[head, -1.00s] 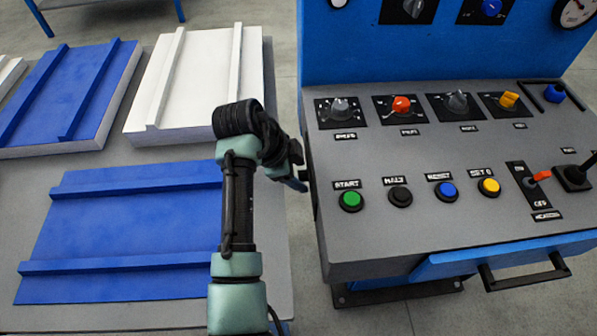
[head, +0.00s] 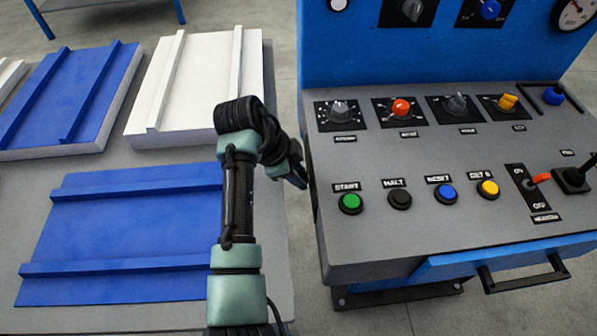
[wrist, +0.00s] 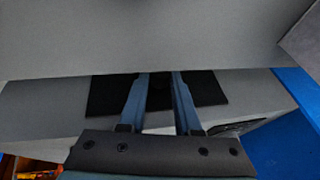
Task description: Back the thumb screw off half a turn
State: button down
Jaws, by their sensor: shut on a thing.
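My gripper (wrist: 159,80) shows in the wrist view with its two blue fingers on either side of a dark piece, which I take to be the thumb screw (wrist: 160,92). The fingers are shut on it. It sits in front of a black plate (wrist: 103,95) on the grey side of the console. The screw's shape and turn angle are too dark to tell. In the head view my gripper (head: 298,176) is at the console's left side, and the screw is hidden there.
The grey console (head: 375,240) carries knobs, coloured buttons and a lever on its top. A table (head: 200,165) with blue and white panels stands to the left, with my arm above its right edge. A narrow gap separates the table and console.

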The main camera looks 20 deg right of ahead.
jog(key=g+b, duration=0.1)
jog(key=b, duration=0.1)
jog(key=w+g+y+b, duration=0.1)
jog(key=g, duration=0.1)
jog(key=shift+f+n+b, duration=0.2)
jog(key=shift+n+b, duration=0.15)
jog(key=shift+n, duration=0.05)
jog(key=shift+s+r+g, duration=0.1)
jog(key=shift+r+g, duration=0.05)
jog(key=shift+g, duration=0.25)
jog(key=c, duration=0.6)
grip_release()
jog(key=shift+d, duration=0.1)
jog(key=v, duration=1.3)
jog(key=shift+p, duration=0.45)
